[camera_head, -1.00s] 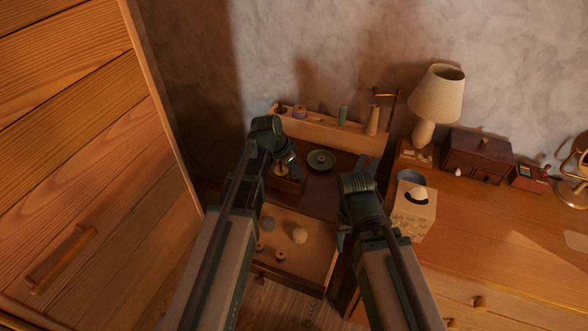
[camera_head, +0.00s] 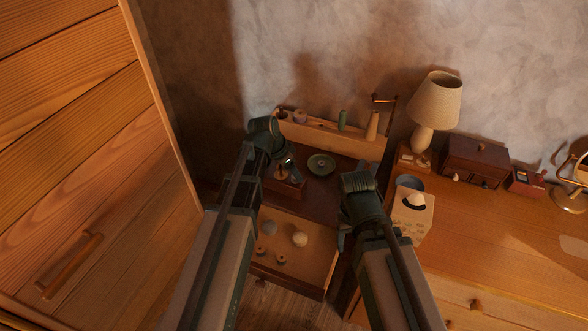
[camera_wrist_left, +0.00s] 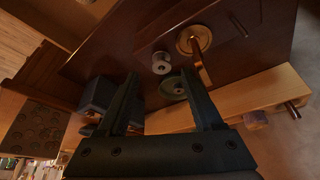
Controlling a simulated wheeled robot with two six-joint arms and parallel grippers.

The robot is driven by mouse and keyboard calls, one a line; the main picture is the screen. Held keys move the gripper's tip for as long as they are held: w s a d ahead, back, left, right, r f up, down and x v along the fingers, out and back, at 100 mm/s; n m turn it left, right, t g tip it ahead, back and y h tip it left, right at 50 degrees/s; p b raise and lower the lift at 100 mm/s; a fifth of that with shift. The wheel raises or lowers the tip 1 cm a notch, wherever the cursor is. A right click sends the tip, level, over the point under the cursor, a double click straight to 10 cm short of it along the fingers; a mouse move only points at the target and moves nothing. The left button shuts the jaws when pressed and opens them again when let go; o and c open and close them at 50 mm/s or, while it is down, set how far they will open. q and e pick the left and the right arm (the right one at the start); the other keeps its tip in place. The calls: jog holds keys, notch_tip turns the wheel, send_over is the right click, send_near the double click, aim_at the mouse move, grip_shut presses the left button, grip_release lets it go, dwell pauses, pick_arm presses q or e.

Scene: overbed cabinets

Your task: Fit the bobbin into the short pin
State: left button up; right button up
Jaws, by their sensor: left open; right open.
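My left gripper (camera_head: 293,168) is open over the left part of the dark cabinet top; its two fingers also show in the left wrist view (camera_wrist_left: 158,88), with nothing between them. A small metallic bobbin (camera_wrist_left: 161,63) stands on the dark top beyond the fingertips, apart from them. Near it is a brass disc (camera_wrist_left: 193,40) with a copper-coloured rod. A thin dark pin (camera_wrist_left: 239,25) stands on a low dark wooden base (camera_head: 285,185); I cannot tell whether this is the short pin. My right gripper (camera_head: 343,237) is open and empty, right of the open drawer.
A green dish (camera_head: 321,164) lies on the cabinet top. A wooden rack (camera_head: 325,132) with spools and a cone stands behind. The open drawer (camera_head: 318,262) holds a pale ball (camera_head: 300,240) and small spools (camera_head: 281,260). A lamp (camera_head: 435,103) and boxes stand at right.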

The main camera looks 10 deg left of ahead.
pick_arm(q)
jog(key=p+v, duration=0.9)
jog(key=v, duration=0.2)
pick_arm(e)
notch_tip(320, 180, up, 10)
pick_arm(q)
jog(key=shift+d, duration=0.1)
dwell(0.7)
jog(key=s+d+n+g+y, duration=0.2)
jog(key=s+d, duration=0.3)
jog(key=s, duration=0.3)
jog(key=s+d+f+n+g+y, duration=0.1)
jog(key=s+d+n+y, duration=0.1)
jog(key=s+d, duration=0.4)
jog(key=s, duration=0.3)
jog(key=shift+s+f+n+g+y, duration=0.3)
jog(key=shift+n+g, duration=0.1)
